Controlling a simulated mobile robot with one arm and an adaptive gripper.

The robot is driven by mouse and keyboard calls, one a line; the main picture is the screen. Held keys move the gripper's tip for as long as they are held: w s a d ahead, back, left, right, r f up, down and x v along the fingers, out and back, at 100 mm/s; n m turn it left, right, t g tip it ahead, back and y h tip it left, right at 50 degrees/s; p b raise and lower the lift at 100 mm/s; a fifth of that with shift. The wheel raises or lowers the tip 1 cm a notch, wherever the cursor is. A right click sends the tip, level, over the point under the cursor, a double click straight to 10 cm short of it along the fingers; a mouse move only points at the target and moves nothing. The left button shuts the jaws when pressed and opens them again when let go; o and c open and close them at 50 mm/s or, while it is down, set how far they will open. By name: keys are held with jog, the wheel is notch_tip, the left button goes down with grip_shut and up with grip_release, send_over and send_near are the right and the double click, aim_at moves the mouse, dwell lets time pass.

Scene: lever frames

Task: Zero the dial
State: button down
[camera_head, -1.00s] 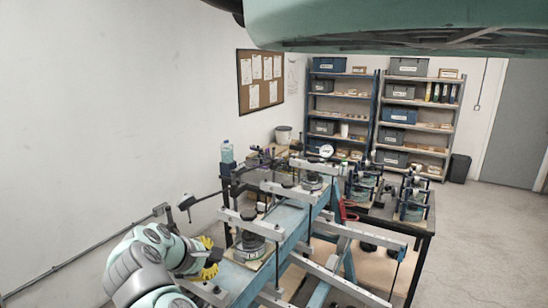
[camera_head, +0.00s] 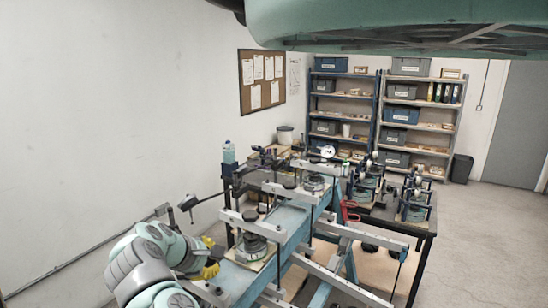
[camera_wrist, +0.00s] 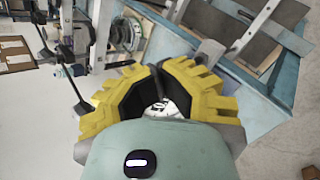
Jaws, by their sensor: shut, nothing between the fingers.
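A round white dial face (camera_wrist: 163,108) with dark marks shows in the wrist view through the gap between my fingers. Its edges are hidden by the fingers and wrist, and its pointer is too small to read. My gripper (camera_wrist: 156,70), with yellow ribbed fingers, is shut and empty, its tips together. I cannot tell whether it touches the dial. In the head view my gripper (camera_head: 215,258) is at the near left end of the blue bench frame. Another white round dial (camera_head: 328,151) stands farther back on the bench.
The blue frame (camera_head: 290,222) carries grey lever bars (camera_head: 250,224) and round weights (camera_head: 250,243). A thin dark rod with a block (camera_head: 188,202) sticks out left of the bench. A dark table (camera_head: 425,222) with more apparatus stands right. Open floor lies at far right.

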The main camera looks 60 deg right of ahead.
notch_tip(320, 180, up, 6)
jog(key=a+p, duration=0.2)
jog(key=p, duration=0.1)
jog(key=shift+a+f+h+p, duration=0.2)
jog(key=shift+h+p, duration=0.1)
jog(key=shift+p, duration=0.1)
